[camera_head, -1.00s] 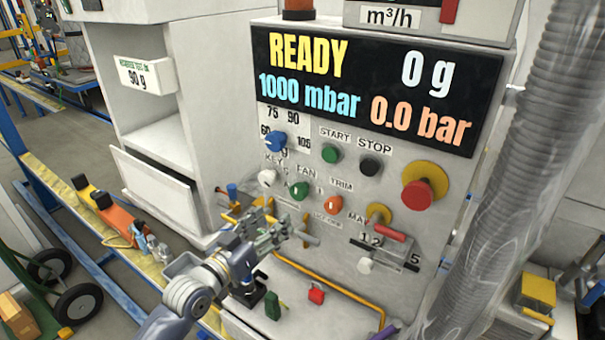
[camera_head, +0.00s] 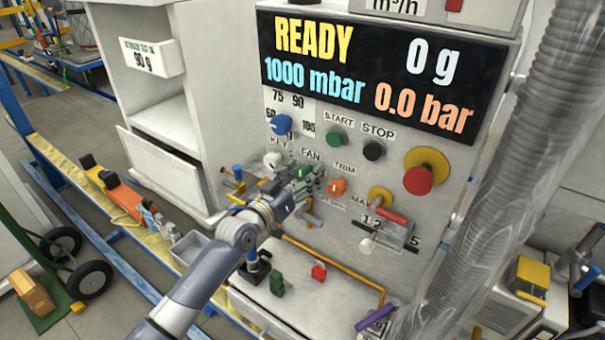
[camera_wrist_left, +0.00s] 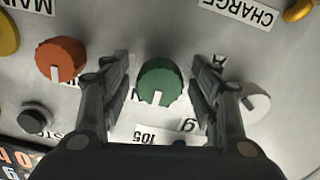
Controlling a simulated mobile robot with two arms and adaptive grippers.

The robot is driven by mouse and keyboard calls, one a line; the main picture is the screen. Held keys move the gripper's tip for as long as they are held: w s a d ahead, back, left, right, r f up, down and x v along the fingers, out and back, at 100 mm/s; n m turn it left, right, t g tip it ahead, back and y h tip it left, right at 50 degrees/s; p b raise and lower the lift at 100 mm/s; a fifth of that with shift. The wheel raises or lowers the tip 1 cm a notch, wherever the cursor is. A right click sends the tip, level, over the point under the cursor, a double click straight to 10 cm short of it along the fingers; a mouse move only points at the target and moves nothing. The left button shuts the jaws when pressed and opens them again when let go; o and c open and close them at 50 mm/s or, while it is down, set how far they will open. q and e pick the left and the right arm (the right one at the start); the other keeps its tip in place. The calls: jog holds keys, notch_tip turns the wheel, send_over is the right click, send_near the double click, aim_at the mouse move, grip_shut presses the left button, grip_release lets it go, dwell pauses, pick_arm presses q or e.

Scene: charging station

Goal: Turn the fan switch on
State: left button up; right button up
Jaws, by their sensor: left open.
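The fan switch (camera_head: 303,172) is a green round knob under the FAN label on the pale panel, partly hidden by my left gripper in the head view. My left gripper (camera_head: 300,187) is at the panel in front of this knob. In the left wrist view, the green knob (camera_wrist_left: 160,82) with a white pointer mark lies between the two open dark fingers of my left gripper (camera_wrist_left: 162,64). There is a gap on each side, and the fingers hold nothing. My right gripper is not in view.
An orange knob (camera_wrist_left: 61,60) and a white knob (camera_wrist_left: 255,103) flank the fan switch. A blue knob (camera_head: 281,125), a green start button (camera_head: 334,139) and a red emergency button (camera_head: 418,180) are nearby. A grey hose (camera_head: 500,190) hangs at the right.

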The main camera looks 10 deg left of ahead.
pick_arm(q)
jog(key=c, duration=1.1)
jog(key=shift+m, duration=0.3)
jog(key=m, duration=0.3)
jog(key=shift+m, duration=0.4)
jog(key=m, duration=0.4)
jog(key=shift+m+b, duration=0.3)
jog(key=m, duration=0.8)
jog(key=shift+m, duration=0.6)
